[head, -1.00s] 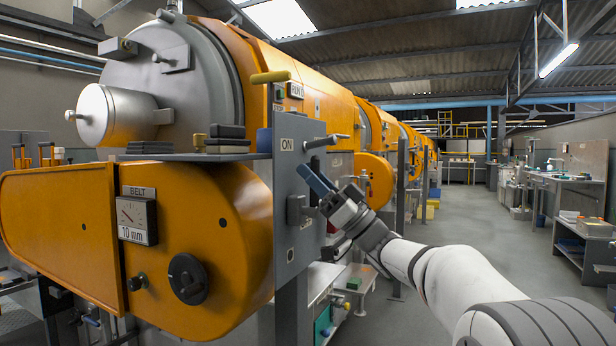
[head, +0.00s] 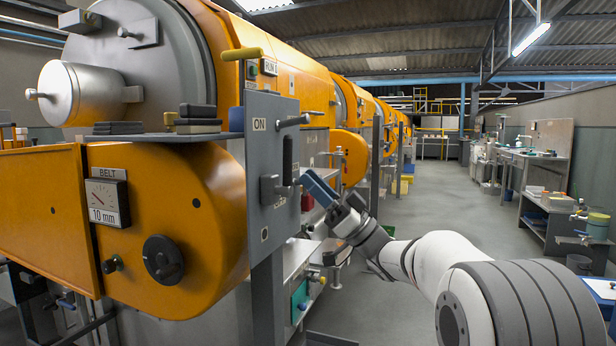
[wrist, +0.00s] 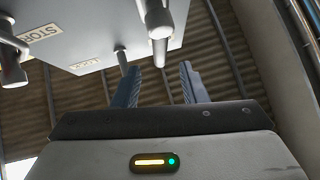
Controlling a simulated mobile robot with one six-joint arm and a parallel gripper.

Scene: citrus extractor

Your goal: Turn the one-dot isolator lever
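A grey isolator panel (head: 262,150) with an ON label stands on the near end of the orange machine. An upper lever (head: 293,120) sticks out to the right beside the label, and a lower lever (head: 282,187) sits below it. I cannot make out which lever bears one dot. My gripper (head: 318,188) has blue fingers and is just right of the lower lever. In the wrist view my gripper (wrist: 160,85) has its fingers apart and nothing clamped. A rounded lever end (wrist: 158,30) appears beyond the gap; contact cannot be told.
Another lever (wrist: 12,62) and an upside-down STOP label (wrist: 42,33) show in the wrist view. The belt dial (head: 107,203) and black knob (head: 163,260) are on the orange housing. An open grey aisle (head: 430,215) runs at right, past workbenches (head: 545,195).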

